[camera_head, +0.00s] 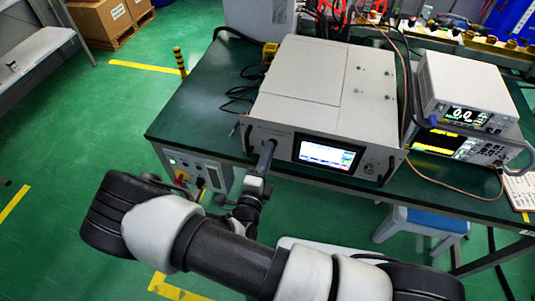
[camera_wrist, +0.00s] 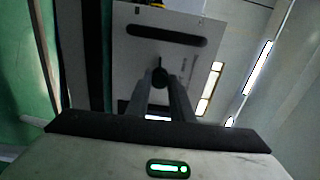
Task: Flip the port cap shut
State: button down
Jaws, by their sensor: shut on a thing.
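The microwave generator (camera_head: 325,85) is a light grey box on the green table, with a lit screen on its front panel. My gripper (camera_head: 266,150) is at the left part of that panel, beside the screen. In the wrist view my gripper's fingers (camera_wrist: 160,86) come together on a small dark round piece (camera_wrist: 160,73), which looks like the port cap, against the light grey panel (camera_wrist: 135,65). The fingers hide much of the cap, so its hinge and how far it stands from the port cannot be told. In the head view my gripper hides it.
The generator's dark handles (camera_head: 386,170) stick out at both panel ends; one shows in the wrist view (camera_wrist: 165,35). Stacked instruments (camera_head: 462,92) stand at the right with a loose copper-coloured cable (camera_head: 440,184). A control box (camera_head: 193,170) sits below the table edge. Black cables lie left of the generator.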

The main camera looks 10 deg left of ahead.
jog(key=c, duration=1.8)
grip_release()
jog(key=shift+s, duration=0.1)
jog(key=s, duration=0.5)
jog(key=s+a, duration=0.1)
jog(key=s, duration=0.5)
jog(key=s+b, duration=0.1)
jog(key=s, duration=0.5)
jog(key=shift+s+a, duration=0.2)
jog(key=w+d+r+m+g+h+p, duration=0.15)
jog(key=d+r+m+g+h, duration=0.25)
jog(key=d+r+m+g, duration=0.8)
jog(key=w+d+r+m+g+h+p, duration=0.1)
jog(key=w+d+r+m+g+h, duration=0.45)
jog(key=m, duration=1.25)
jog(key=s+d+r+m+t+y+p, duration=0.1)
jog(key=s+d+r+m+y, duration=0.1)
jog(key=r+m, duration=0.5)
jog(key=s+d+r+m+t+y+p, duration=0.1)
jog(key=s+d+r+m+t+y, duration=0.1)
jog(key=r+m+y, duration=0.3)
jog(key=s+d+r+m+t+y, duration=0.2)
jog(key=d+r+m+y, duration=0.1)
jog(key=r+m, duration=0.6)
jog(key=shift+d+m+y+p, duration=0.4)
jog(key=shift+d+m, duration=0.4)
jog(key=shift+m, duration=0.3)
